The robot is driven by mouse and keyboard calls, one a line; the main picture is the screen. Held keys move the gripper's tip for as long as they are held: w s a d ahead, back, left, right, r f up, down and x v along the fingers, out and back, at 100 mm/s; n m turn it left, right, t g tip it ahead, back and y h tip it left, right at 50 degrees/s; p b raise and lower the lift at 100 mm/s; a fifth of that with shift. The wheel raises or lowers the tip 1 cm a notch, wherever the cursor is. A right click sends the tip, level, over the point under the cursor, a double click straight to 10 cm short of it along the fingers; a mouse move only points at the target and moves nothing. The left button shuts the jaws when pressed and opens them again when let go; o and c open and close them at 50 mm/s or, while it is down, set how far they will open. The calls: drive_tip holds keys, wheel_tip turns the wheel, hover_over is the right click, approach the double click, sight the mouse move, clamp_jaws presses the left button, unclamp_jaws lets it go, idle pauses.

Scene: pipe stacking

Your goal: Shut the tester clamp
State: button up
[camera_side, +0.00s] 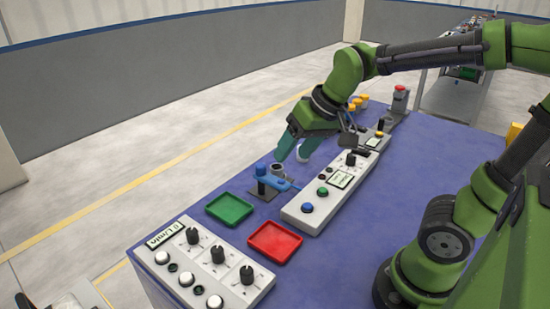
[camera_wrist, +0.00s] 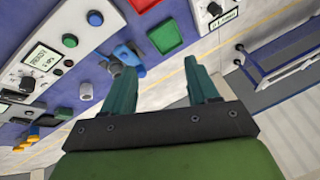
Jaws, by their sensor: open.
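The tester clamp (camera_side: 272,180) is a small blue device on a dark base, standing on the blue table behind the green and red trays. Its blue arm points toward the white control box, but I cannot tell whether the clamp is open or shut. It also shows in the wrist view (camera_wrist: 126,56), beside the left finger. My gripper (camera_side: 294,157) has teal fingers and hangs above and just behind the clamp. Nothing is held.
A green tray (camera_side: 229,208) and a red tray (camera_side: 275,242) lie in front of the clamp. A white control box (camera_side: 325,192) stands close to its right. A grey cylinder (camera_wrist: 86,91) stands nearby. A knob panel (camera_side: 205,264) is at the table's near end.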

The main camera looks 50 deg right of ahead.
sight(261, 166)
drive_tip(key=w+d+n+h, duration=0.1)
drive_tip(key=w+d+h, duration=0.1)
drive_tip(key=w+d, duration=0.65)
drive_tip(key=shift+n+g, duration=0.3)
drive_tip(key=x, duration=1.1)
drive_tip(key=w+a+x, duration=0.1)
drive_tip(key=x, duration=0.4)
drive_tip(key=shift+w+f, duration=0.2)
drive_tip(key=shift+a, duration=0.1)
clamp_jaws()
